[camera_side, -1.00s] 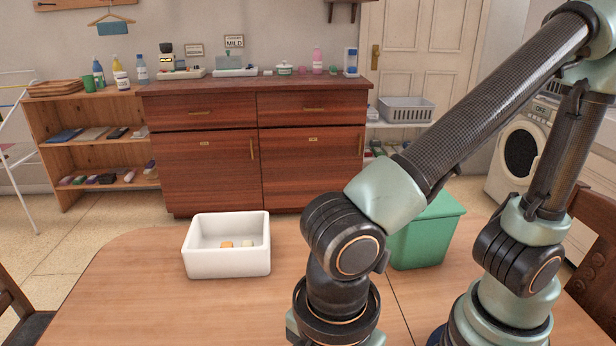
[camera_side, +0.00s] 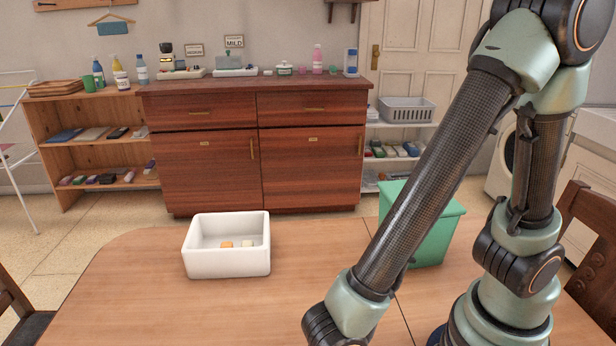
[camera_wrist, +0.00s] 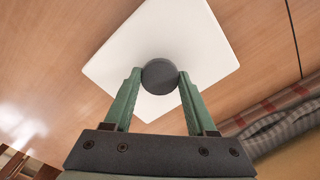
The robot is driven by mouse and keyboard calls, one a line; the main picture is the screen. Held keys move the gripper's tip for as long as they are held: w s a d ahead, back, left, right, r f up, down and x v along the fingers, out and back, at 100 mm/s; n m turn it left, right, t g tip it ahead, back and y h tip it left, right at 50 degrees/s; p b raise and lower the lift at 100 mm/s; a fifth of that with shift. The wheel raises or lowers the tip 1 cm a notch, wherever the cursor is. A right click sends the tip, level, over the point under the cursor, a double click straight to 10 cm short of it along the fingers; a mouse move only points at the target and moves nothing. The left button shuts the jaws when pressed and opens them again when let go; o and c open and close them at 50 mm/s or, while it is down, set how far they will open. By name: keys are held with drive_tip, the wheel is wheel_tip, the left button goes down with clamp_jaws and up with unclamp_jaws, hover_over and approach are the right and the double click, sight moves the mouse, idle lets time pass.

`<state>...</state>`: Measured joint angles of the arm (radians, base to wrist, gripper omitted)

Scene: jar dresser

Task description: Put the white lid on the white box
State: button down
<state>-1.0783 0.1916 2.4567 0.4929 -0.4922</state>
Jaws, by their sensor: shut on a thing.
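The white box (camera_side: 227,262) stands open on the wooden table, left of centre in the side view, with a small orange thing and a small pale thing inside. The white lid (camera_wrist: 190,35) shows in the wrist view as a flat white square with a round dark knob (camera_wrist: 160,76). My gripper (camera_wrist: 160,80) is shut on that knob, one green finger on each side. The lid appears turned at an angle to my gripper. In the side view my gripper and the lid are out of the frame, below the bottom edge. I cannot tell whether the lid touches the table.
A green box (camera_side: 432,235) with a lid stands right of the white box, partly behind my arm. A striped cloth (camera_wrist: 285,125) lies at the lower right of the wrist view. The table (camera_side: 140,300) is clear around the white box.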

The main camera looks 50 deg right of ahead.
drive_tip(key=shift+f, duration=0.1)
drive_tip(key=shift+c, duration=1)
unclamp_jaws()
wheel_tip(320, 180, up, 12)
drive_tip(key=w+d+r+m+t, duration=0.2)
drive_tip(key=w+d+r+m, duration=0.1)
drive_tip(key=w+d+m, duration=0.3)
drive_tip(key=w+d+r+m+t+y, duration=0.1)
drive_tip(key=w+d+r+m+t, duration=0.1)
drive_tip(key=w+d+m, duration=0.5)
drive_tip(key=w+d+r, duration=0.1)
drive_tip(key=d, duration=0.2)
drive_tip(key=shift+w+r, duration=0.15)
drive_tip(key=shift+r, duration=0.2)
drive_tip(key=shift+o, duration=0.4)
drive_tip(key=w+d+r+m+t+h, duration=0.1)
drive_tip(key=d+r+m, duration=0.1)
drive_tip(key=d+m, duration=0.3)
drive_tip(key=d, duration=0.3)
drive_tip(key=shift+d+t, duration=0.25)
drive_tip(key=shift+t, duration=0.05)
